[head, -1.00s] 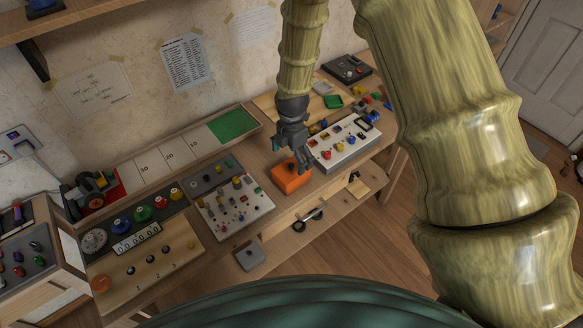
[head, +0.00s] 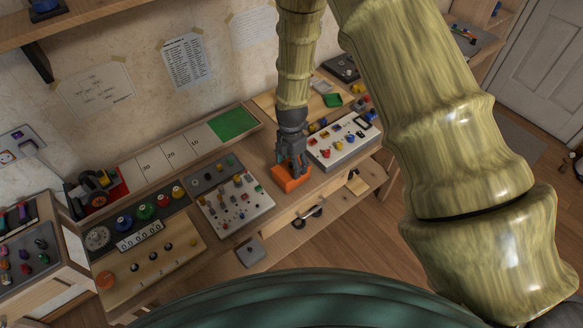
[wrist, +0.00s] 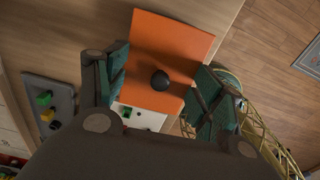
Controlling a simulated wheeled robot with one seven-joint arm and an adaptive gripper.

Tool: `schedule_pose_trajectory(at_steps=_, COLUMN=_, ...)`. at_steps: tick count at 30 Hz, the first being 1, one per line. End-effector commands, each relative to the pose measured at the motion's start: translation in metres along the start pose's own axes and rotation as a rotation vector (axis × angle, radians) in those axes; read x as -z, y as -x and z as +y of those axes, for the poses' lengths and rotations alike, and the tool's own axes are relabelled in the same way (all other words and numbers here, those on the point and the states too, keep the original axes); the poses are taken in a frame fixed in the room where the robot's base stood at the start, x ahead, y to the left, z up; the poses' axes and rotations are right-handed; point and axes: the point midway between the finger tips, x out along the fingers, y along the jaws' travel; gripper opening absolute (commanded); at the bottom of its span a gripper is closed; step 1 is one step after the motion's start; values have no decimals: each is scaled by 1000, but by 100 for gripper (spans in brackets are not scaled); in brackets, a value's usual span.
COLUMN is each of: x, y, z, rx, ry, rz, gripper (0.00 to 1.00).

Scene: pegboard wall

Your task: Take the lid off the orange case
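The orange case (head: 291,182) stands on the workbench near its front edge, and part of it is hidden behind my gripper in the head view. In the wrist view its orange top (wrist: 172,38) fills the upper middle. A round dark knob (wrist: 160,81) shows on it. My gripper (head: 291,168) is directly over the case, pointing down. In the wrist view my gripper (wrist: 162,84) has its two green-padded fingers apart, one on each side of the knob, with a gap on both sides. I cannot tell the exact height of the fingertips above the orange surface.
A white panel with coloured knobs (head: 346,143) stands close on the right of the case. A grey panel with small parts (head: 236,207) is on the left.

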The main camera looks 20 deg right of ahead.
Motion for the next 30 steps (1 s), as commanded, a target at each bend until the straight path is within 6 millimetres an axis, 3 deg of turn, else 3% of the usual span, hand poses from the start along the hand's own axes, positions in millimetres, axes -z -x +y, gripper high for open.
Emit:
schedule_pose_trajectory(at_steps=7, x=1, y=-2, z=-1, rx=1, ry=0, rz=1, gripper=32)
schedule_pose_trajectory(at_steps=22, x=1, y=-2, z=0, rx=0, ry=1, rz=1, gripper=30)
schedule_pose_trajectory(at_steps=23, x=1, y=-1, z=0, rx=0, ry=1, rz=1, gripper=26)
schedule_pose_trajectory(at_steps=26, x=1, y=5, z=0, rx=-1, ry=1, rz=1, gripper=0)
schedule_pose_trajectory(at_steps=30, x=1, y=17, z=0, rx=-1, ry=1, rz=1, gripper=0)
